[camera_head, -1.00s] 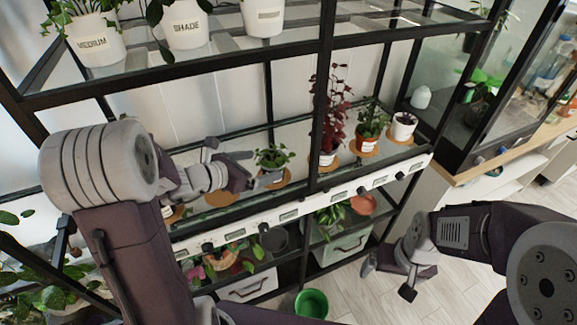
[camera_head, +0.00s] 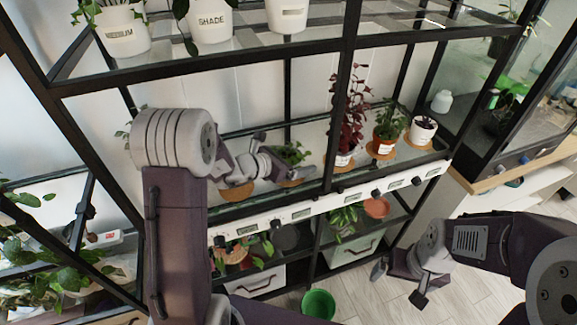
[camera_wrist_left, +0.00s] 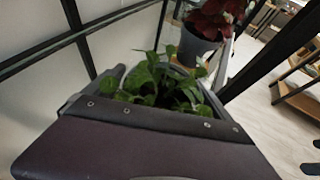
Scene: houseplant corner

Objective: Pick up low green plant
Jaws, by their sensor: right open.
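A low green plant (camera_head: 293,152) with small bushy leaves stands on the middle shelf, on a round cork coaster. Its pot is mostly hidden by my left gripper. My left gripper (camera_head: 284,156) is open, with one finger on the far side of the plant and one on the near side. In the left wrist view the leaves (camera_wrist_left: 160,82) show between the spread fingers, beyond the gripper body. Whether the fingers touch the pot cannot be seen. My right gripper (camera_head: 398,284) is open and empty, low over the floor at the right.
A tall red-leaved plant (camera_head: 350,118) stands just right on the same shelf, behind a black upright (camera_head: 335,110). Two more potted plants follow. An empty coaster (camera_head: 237,191) lies left. White pots (camera_head: 211,22) stand on the shelf above. A green bucket (camera_head: 318,303) is on the floor.

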